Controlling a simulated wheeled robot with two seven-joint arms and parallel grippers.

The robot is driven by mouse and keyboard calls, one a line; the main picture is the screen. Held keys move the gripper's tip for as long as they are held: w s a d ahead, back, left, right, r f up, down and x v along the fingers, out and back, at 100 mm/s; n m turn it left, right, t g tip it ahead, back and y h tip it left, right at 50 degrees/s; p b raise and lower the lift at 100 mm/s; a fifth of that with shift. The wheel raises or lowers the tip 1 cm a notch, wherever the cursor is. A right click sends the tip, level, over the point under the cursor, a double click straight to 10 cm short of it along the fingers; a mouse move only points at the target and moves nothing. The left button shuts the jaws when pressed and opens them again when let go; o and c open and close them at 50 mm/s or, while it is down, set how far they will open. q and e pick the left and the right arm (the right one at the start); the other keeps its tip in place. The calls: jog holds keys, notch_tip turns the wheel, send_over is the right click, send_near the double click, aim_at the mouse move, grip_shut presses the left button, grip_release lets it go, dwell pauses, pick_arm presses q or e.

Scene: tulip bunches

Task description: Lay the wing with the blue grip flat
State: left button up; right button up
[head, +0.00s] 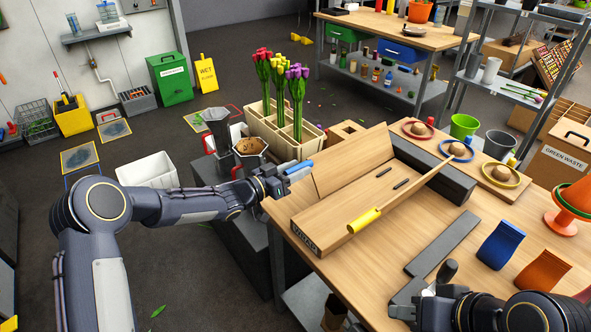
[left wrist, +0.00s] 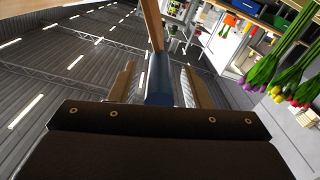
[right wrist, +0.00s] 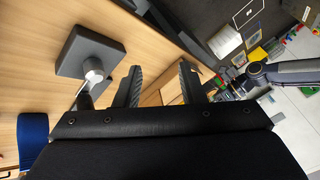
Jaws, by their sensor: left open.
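The wooden wrapping board (head: 310,226) lies on the workbench, with one wing (head: 350,158) standing tilted up along its left side. The blue grip (head: 298,166) is at the near end of that wing. My left gripper (head: 283,177) is open at the blue grip. In the left wrist view the blue grip (left wrist: 158,78) sits between the two fingers, with a wooden strip beyond it; whether they touch it I cannot tell. The yellow grip (head: 364,220) is on a strip along the board's right side. My right gripper (head: 410,306) is open and empty over the bench front.
Tulip bunches (head: 280,80) stand in a wooden crate (head: 262,128) behind the board. Small dark pieces lie on the board.

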pick_arm(q)
jog(key=v, duration=0.7)
jog(key=shift+s+a+b, duration=0.15)
jog(key=shift+a+b, duration=0.1)
jog(key=shift+b, duration=0.2)
pick_arm(e)
jog(key=shift+f, duration=0.5)
jog(key=shift+c, duration=0.3)
